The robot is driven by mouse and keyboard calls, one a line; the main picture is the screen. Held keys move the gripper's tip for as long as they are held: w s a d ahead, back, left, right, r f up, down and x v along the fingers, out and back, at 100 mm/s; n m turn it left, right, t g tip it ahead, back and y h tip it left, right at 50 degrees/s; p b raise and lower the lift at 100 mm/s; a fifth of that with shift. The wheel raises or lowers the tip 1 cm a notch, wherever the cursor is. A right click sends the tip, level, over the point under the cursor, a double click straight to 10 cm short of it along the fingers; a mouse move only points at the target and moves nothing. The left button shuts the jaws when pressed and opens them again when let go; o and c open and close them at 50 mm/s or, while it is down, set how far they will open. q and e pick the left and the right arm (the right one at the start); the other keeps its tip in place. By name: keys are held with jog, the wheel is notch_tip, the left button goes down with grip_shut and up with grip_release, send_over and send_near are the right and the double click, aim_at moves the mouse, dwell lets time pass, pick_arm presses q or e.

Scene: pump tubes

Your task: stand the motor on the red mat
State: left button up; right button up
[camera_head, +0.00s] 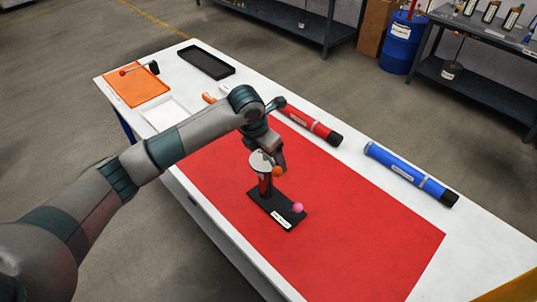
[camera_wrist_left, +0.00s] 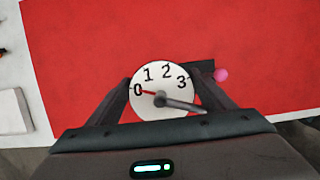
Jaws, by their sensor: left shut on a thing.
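The motor appears to be the upright device with a round white dial (camera_head: 261,160) on top, a dark column and a black base (camera_head: 276,208) with a pink ball. In the left wrist view the dial (camera_wrist_left: 150,78) is marked 0 to 3, with its red pointer near 0 and a grey lever across it. My left gripper (camera_head: 270,168) is shut on the device just below the dial. The device looks upright over the middle of the red mat (camera_head: 360,235); I cannot tell for sure whether its base touches the mat. My right gripper is not in view.
A red tube (camera_head: 308,124) and a blue tube (camera_head: 410,174) lie along the table's far side. The mat's right part is clear.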

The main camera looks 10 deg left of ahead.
pick_arm(q)
jog(key=o, duration=2.1)
jog(key=shift+c, duration=0.2)
jog(key=shift+r, duration=0.1)
jog(key=shift+r+b, duration=0.25)
jog(key=shift+b, duration=0.05)
jog(key=b+v, duration=0.5)
jog(key=v, duration=0.6)
jog(key=shift+s+r, duration=0.2)
